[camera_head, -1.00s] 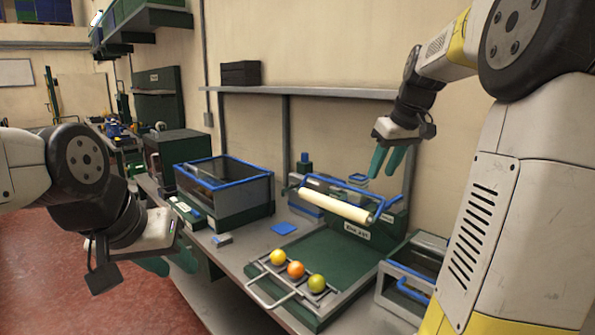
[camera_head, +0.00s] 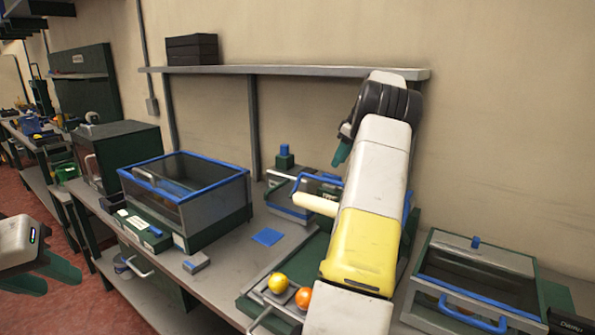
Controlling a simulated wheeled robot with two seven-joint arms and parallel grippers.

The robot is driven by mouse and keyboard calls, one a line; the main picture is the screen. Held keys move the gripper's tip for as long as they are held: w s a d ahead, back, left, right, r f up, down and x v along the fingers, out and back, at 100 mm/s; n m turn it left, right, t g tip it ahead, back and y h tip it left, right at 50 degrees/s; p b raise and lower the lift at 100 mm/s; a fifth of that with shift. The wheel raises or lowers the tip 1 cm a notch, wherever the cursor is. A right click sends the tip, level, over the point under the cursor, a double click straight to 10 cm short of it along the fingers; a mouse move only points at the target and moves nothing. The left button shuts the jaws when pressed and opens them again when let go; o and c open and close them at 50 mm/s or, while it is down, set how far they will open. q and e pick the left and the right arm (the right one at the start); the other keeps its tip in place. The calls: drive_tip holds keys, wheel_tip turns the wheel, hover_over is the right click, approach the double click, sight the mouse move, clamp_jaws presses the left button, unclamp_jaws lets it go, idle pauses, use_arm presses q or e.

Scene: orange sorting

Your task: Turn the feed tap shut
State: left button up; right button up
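I cannot make out the feed tap for certain. The roller unit has a pale roller (camera_head: 316,204) and a blue-rimmed bin (camera_head: 290,196), and my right arm covers much of it. A small dark green block with a blue top (camera_head: 284,153) stands behind the unit. My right gripper (camera_head: 342,153) is above the back of the unit, with green fingertip showing; the rest is hidden behind my arm. My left gripper (camera_head: 42,278) is at the lower left over the floor, away from the bench, its green fingers apart and empty.
A yellow fruit (camera_head: 278,283) and an orange fruit (camera_head: 303,298) sit in the front tray. A clear blue-rimmed box (camera_head: 222,198) stands left, a blue-handled glass-topped box (camera_head: 470,285) right. A shelf (camera_head: 300,71) runs above. A blue pad (camera_head: 268,237) lies on the bench.

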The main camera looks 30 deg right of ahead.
sight(332, 175)
drive_tip(key=x, duration=0.6)
drive_tip(key=shift+a+f, duration=0.1)
drive_tip(key=shift+f, duration=0.05)
drive_tip(key=shift+c, duration=0.5)
clamp_jaws()
